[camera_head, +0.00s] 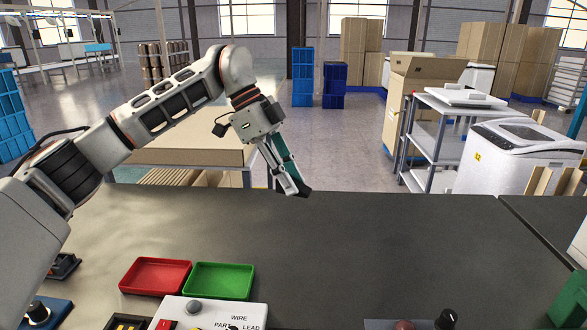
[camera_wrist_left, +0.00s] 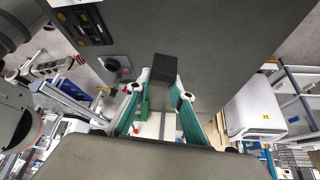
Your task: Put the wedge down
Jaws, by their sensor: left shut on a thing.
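The wedge is a small dark block (camera_head: 305,192). My left gripper (camera_head: 298,189) reaches in from the left with its fingers pointing down and to the right, shut on the wedge at its fingertips. In the head view it appears against the far edge of the dark table (camera_head: 400,240); its height over the table is hard to judge. In the left wrist view the wedge (camera_wrist_left: 165,67) shows as a dark block between the two fingertips. Its sloping shape cannot be made out. My right gripper is not in view.
A red tray (camera_head: 155,262), a green tray (camera_head: 232,268) and a white labelled control box (camera_head: 208,318) are at the front left of the table. A black knob (camera_head: 446,318) is at the front edge. A grey cart (camera_head: 440,135) stands beyond.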

